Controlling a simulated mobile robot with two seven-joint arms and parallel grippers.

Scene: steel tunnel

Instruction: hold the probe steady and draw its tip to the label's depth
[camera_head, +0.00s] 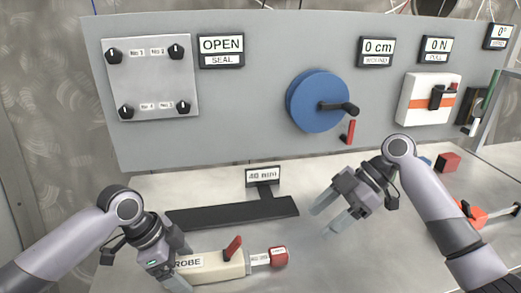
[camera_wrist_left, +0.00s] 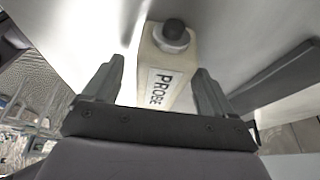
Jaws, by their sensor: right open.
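The probe (camera_head: 218,268) is a cream box lying on the bench, with a red lever (camera_head: 233,247) on top and a short rod ending in a red cap (camera_head: 278,256) at its right end. My left gripper (camera_head: 178,254) is at its left end. In the left wrist view, the left gripper's fingers (camera_wrist_left: 160,90) stand apart on either side of the probe (camera_wrist_left: 165,85), with a gap showing at the left finger. Whether the right finger touches cannot be told. The label (camera_head: 262,176) reads 40 mm on a dark stand. My right gripper (camera_head: 323,221) is open and empty above the bench.
A dark flat bar (camera_head: 235,213) lies behind the probe. The grey panel (camera_head: 250,110) carries a blue wheel (camera_head: 318,101) with a crank, a four-knob plate (camera_head: 150,78) and displays reading OPEN, 0 cm and 0 N. Red blocks (camera_head: 448,162) lie at right.

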